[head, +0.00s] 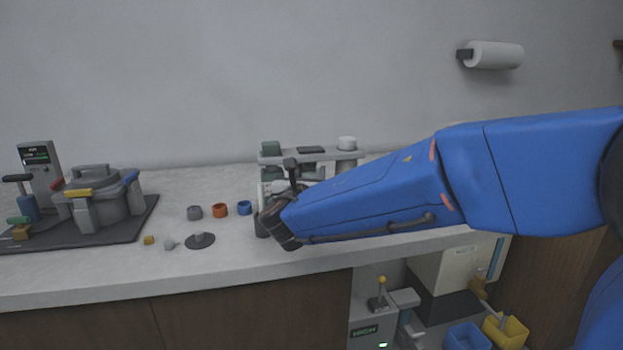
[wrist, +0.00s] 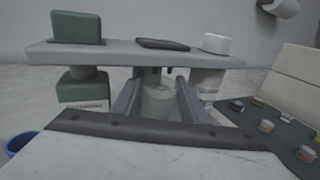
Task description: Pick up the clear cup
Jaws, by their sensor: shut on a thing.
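The clear cup (wrist: 160,100) shows in the wrist view, pale and see-through, between the two grey fingers of my gripper (wrist: 158,84). The fingers are shut on it, one on each side. The cup looks upright, under the front edge of a grey shelf. I cannot tell whether its base touches the counter. In the head view my blue arm reaches in from the right, and its wrist is in front of the shelf, so the cup cannot be made out clearly there.
The grey shelf (wrist: 120,51) spans close above the fingers, carrying a green block (wrist: 76,27), a dark flat item and a white cylinder (wrist: 216,43). Small rings, including an orange one (head: 218,209), lie left of my wrist. A press pot (head: 98,195) stands far left.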

